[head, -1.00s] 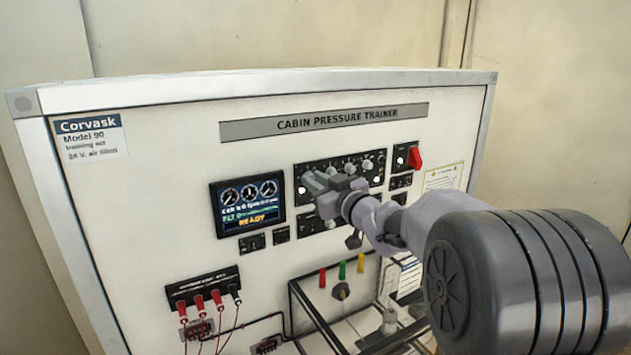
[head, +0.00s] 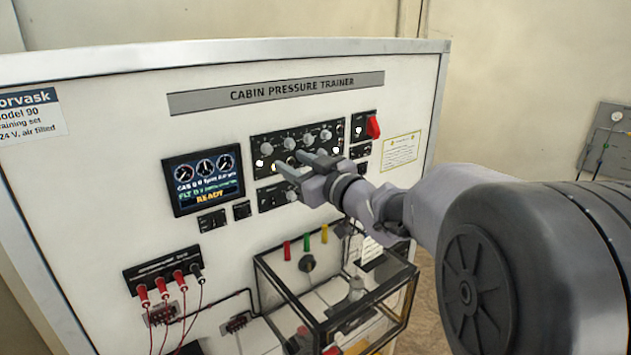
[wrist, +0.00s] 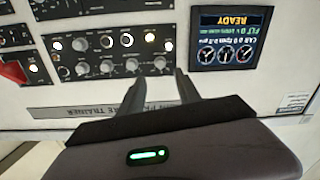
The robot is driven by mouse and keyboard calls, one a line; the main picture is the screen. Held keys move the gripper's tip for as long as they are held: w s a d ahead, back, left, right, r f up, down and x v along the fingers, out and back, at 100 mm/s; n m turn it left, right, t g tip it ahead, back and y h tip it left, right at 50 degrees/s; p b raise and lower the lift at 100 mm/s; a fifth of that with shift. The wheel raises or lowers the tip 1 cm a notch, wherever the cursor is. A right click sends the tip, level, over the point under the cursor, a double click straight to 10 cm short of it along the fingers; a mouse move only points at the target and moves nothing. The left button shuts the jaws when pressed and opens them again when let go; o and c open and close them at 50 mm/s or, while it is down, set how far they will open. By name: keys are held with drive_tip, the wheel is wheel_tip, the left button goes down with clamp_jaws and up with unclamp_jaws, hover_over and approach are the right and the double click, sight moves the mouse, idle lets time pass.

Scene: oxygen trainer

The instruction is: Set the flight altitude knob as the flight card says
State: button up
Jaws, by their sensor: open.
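The black knob panel (head: 257,143) on the trainer's white face carries several round grey knobs and lit white lamps. It shows upside down in the wrist view (wrist: 118,74). My gripper (head: 283,162) is open and empty, in front of the panel's lower left part, hiding some of it. In the wrist view its two fingers (wrist: 171,74) reach toward the panel edge, near one end knob (wrist: 160,62). Contact cannot be told. Labels are too small to read, so I cannot tell which knob is flight altitude. No readable flight card shows.
A display (head: 204,179) reading READY sits left of the panel. A red switch (head: 373,127) and a yellow-edged notice (head: 401,152) are to the right. Below are a clear black-framed box (head: 335,322) and red plugs with cables (head: 161,287).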

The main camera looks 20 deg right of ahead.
drive_tip(key=v, duration=0.9)
drive_tip(key=shift+b, duration=0.4)
